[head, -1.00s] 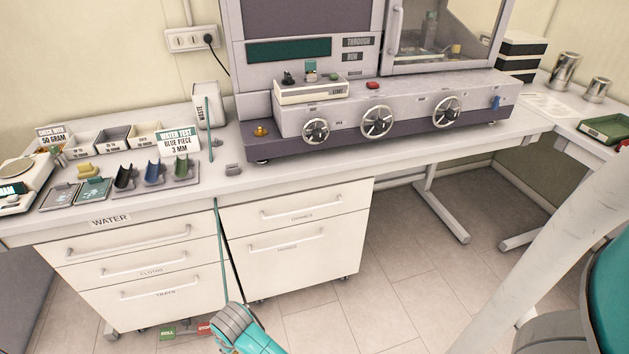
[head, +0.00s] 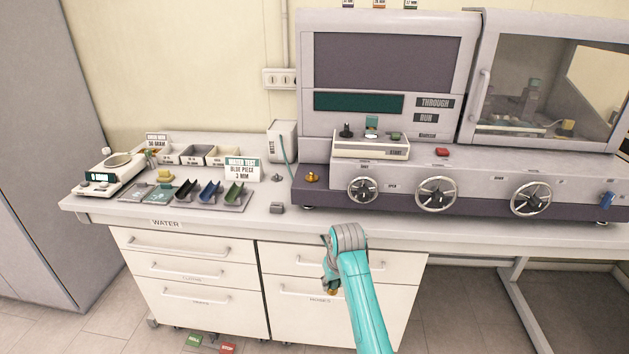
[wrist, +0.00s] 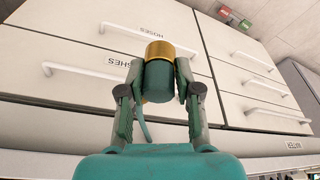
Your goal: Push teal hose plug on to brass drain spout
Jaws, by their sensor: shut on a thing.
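The teal hose plug (wrist: 158,80) with a brass-coloured collar (wrist: 160,50) is between the two fingers of my gripper (wrist: 160,74) in the wrist view. My gripper is shut on it, and a thin teal hose trails back from it. In the head view my gripper (head: 331,281) hangs in front of the drawers, below the bench edge; the plug is mostly hidden by my wrist there. The brass drain spout (head: 312,177) sits at the left end of the machine's dark base, above and slightly left of my gripper, well apart from it.
A white waste box (head: 283,142) with a teal hose (head: 285,166) stands left of the machine. A small grey block (head: 277,208) lies near the bench edge. Handwheels (head: 363,190) line the machine's front. Drawer handles (head: 296,263) stick out beside my arm.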

